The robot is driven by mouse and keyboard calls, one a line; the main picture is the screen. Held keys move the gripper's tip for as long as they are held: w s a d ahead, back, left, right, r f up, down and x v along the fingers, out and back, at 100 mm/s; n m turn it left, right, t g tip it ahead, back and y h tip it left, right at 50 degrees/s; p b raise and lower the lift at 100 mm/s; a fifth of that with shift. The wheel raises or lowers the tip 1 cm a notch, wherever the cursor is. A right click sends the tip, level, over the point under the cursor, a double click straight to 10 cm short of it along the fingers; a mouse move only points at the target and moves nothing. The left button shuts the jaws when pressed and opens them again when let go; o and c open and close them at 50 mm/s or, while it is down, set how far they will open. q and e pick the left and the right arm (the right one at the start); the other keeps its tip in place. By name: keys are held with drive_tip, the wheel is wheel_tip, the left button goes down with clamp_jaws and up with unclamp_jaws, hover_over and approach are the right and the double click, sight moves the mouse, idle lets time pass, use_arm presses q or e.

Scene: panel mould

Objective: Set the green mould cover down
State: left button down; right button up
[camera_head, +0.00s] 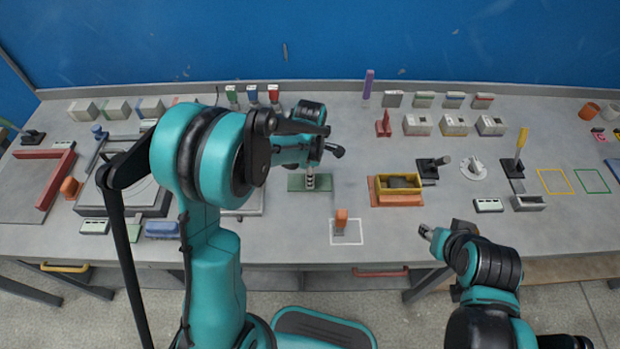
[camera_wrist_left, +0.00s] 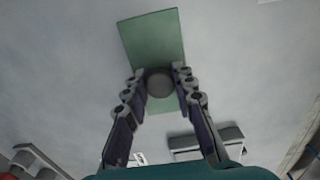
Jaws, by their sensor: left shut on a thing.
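The green mould cover (camera_head: 295,183) is a flat green plate with a grey round knob, left of the orange and yellow mould (camera_head: 380,199) in the head view. My left gripper (camera_head: 312,166) points down over it and is shut on its knob. In the left wrist view the green plate (camera_wrist_left: 152,38) lies beyond the fingertips, with the knob (camera_wrist_left: 159,83) between them. The plate is close to the grey table; I cannot tell whether it touches. My right gripper (camera_head: 427,232) is near the table's front edge, holding nothing visible; its jaw opening is unclear.
An orange-topped block (camera_head: 341,218) stands in a white outline in front of the cover. Grey blocks (camera_head: 453,126) line the back. Yellow (camera_head: 555,181) and green (camera_head: 592,181) outlines at right are empty.

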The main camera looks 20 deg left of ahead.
use_arm(q)
drive_tip(key=shift+f, duration=0.1)
drive_tip(key=shift+f, duration=0.15)
drive_tip(key=c, duration=1.3)
unclamp_jaws()
drive_tip(key=shift+o, duration=0.2)
drive_tip(key=shift+r, duration=0.25)
drive_tip(key=s+r+m+t+p, duration=0.1)
drive_tip(key=s+r+m+p, duration=0.15)
drive_tip(key=r, duration=0.55)
drive_tip(key=s+r+m+t+p, duration=0.1)
drive_tip(key=s+r+m, duration=0.15)
drive_tip(key=r, duration=0.55)
drive_tip(key=s+a+r+m+t, duration=0.2)
drive_tip(key=s+m+t, duration=0.3)
drive_tip(key=s+m, duration=0.7)
drive_tip(key=m, duration=0.4)
drive_tip(key=shift+a+r, duration=0.15)
drive_tip(key=shift+a, duration=0.05)
